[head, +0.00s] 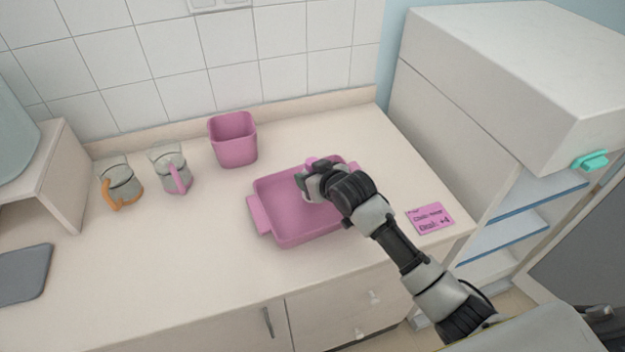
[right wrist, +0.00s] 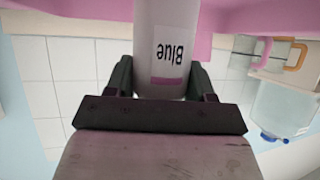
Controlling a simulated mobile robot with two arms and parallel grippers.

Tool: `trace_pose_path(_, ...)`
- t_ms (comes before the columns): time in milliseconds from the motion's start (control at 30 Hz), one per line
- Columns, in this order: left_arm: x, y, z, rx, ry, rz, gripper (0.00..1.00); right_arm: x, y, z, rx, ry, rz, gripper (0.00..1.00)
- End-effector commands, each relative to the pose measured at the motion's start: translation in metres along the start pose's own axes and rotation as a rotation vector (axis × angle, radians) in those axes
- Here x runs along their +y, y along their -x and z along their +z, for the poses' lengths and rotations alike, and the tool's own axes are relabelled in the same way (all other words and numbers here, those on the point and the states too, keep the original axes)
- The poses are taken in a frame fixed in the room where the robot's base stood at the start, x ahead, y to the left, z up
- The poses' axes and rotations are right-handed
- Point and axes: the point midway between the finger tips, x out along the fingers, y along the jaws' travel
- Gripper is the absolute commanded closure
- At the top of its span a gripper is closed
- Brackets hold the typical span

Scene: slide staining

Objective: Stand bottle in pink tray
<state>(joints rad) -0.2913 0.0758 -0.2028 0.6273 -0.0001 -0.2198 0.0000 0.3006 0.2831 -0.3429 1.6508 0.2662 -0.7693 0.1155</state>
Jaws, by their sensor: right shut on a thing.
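The pink tray (head: 275,232) lies on the counter, with a handle at each end. My right gripper (head: 308,183) is over the tray's interior, shut on a white bottle. In the right wrist view the bottle (right wrist: 166,35) shows a label reading "Blue" with a pink band, and it sits between the two fingers of the right gripper (right wrist: 162,88). The wrist picture is upside down, so the bottle appears upright. The gripper hides most of the bottle in the head view. I cannot tell whether its base touches the tray floor. My left gripper is not in view.
A pink square bin (head: 233,145) stands behind the tray. A glass jug with a pink handle (head: 171,170) and one with an orange handle (head: 119,185) stand at the left. A pink card (head: 430,218) lies right of the tray.

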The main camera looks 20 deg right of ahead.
Motion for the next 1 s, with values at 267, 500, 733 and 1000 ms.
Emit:
trace_pose_path(267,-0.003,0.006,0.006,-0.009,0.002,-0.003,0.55,0.000,-0.012,0.022,0.001,0.000,0.000,0.74)
trace_pose_path(500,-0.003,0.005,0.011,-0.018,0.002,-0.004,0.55,0.000,-0.012,0.023,0.001,0.000,0.000,0.74)
trace_pose_path(733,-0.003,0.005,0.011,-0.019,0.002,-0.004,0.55,0.000,-0.013,0.024,0.000,0.000,0.000,0.21)
trace_pose_path(1000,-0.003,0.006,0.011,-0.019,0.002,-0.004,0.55,0.000,-0.012,0.022,0.000,0.000,0.000,0.21)
